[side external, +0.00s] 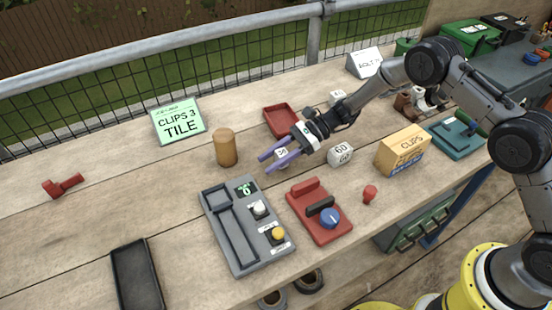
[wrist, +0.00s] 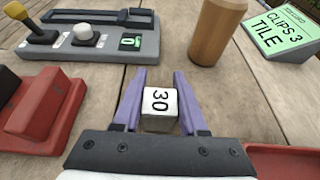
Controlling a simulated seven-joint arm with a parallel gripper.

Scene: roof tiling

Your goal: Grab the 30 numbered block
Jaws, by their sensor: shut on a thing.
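The white block numbered 30 (wrist: 160,103) sits between the two purple fingers of my gripper (wrist: 160,98) in the wrist view. My gripper is shut on it, and the number faces the wrist camera, turned sideways. In the side view my gripper (side external: 272,158) is low over the wooden table, and the block (side external: 282,153) shows partly between the fingers. I cannot tell whether the block touches the table. A white block marked 60 (side external: 341,153) stands to the right of my gripper. Another white block (side external: 337,98) stands behind it.
A brown cylinder (side external: 226,147) stands left of my gripper. A grey control panel (side external: 247,225) and a red switch unit (side external: 319,211) lie in front. A red tray (side external: 282,120) is behind. A clips box (side external: 402,150) is right. The table's left part is mostly clear.

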